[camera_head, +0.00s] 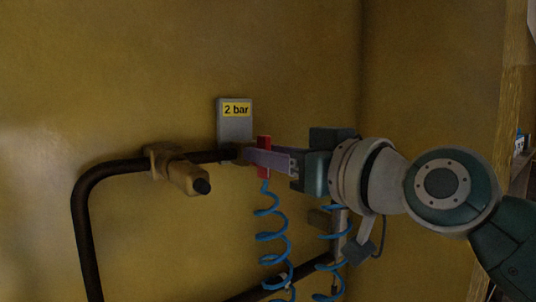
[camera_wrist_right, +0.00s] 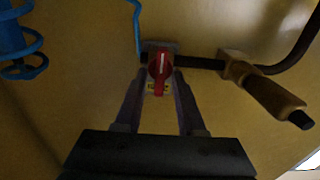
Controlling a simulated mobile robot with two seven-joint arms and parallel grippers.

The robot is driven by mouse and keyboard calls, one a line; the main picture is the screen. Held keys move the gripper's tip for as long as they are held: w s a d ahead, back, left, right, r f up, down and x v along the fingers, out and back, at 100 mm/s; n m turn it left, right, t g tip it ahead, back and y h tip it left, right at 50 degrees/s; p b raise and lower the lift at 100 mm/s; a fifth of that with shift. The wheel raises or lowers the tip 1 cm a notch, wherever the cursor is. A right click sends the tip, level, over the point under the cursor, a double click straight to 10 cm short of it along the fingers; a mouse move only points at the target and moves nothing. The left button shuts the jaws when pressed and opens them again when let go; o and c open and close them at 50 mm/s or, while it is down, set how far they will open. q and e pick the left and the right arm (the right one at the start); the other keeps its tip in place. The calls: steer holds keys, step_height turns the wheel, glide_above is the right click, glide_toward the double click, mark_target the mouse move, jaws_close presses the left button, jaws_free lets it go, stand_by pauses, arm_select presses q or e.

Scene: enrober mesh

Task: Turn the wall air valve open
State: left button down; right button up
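The red valve handle (camera_head: 264,143) stands upright on the dark wall pipe (camera_head: 120,166), below a grey plate with a yellow "2 bar" label (camera_head: 237,110). In the right wrist view the red handle (camera_wrist_right: 160,68) shows a round hub with a white line and a lever pointing down the picture, across the pipe. My right gripper (camera_head: 264,157) reaches it from the right. In the wrist view its two fingers (camera_wrist_right: 161,80) are apart, one on each side of the handle, with gaps visible. Contact is not clear. My left gripper is not in view.
A brass fitting (camera_head: 183,174) with a dark end juts from the pipe left of the valve. Blue coiled hoses (camera_head: 271,237) hang below the valve and my right gripper. The yellow wall (camera_head: 150,60) is close behind; its corner lies to the right.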

jaws_close()
steer(key=shift+m, duration=0.3)
steer(key=m+p, duration=0.1)
steer(key=m, duration=0.4)
steer(key=m+p, duration=0.2)
steer(key=m, duration=0.4)
steer(key=m+p, duration=0.1)
steer(key=m, duration=0.5)
steer(key=shift+w+d+f, duration=0.15)
steer(key=shift+d+f, duration=0.1)
steer(key=shift+f, duration=0.05)
steer(key=shift+m, duration=0.3)
steer(key=shift+o, duration=1)
jaws_free()
